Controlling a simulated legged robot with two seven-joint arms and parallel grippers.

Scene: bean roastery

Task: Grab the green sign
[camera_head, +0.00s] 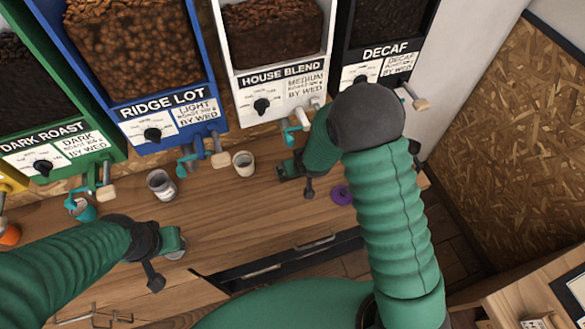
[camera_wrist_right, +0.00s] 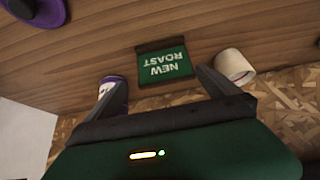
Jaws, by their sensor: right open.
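The green sign (camera_wrist_right: 164,66) reads "NEW ROAST" and appears upside down in the right wrist view, with a dark strip along its upper edge. It is on the wooden counter, between the two spread fingers of my right gripper (camera_wrist_right: 158,80). The gripper is open and not closed on the sign. In the head view my right gripper (camera_head: 296,180) is over the counter below the House Blend bin, and I cannot make out the sign there. My left gripper (camera_head: 165,264) is at the counter's front left; its finger opening is unclear.
A white cup (camera_wrist_right: 235,66) stands close to the right finger, and a purple-and-white cup (camera_wrist_right: 113,92) is by the left finger. A purple object (camera_head: 342,195) lies right of my right gripper. Bean bins with spouts, such as Ridge Lot (camera_head: 170,110), line the back.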

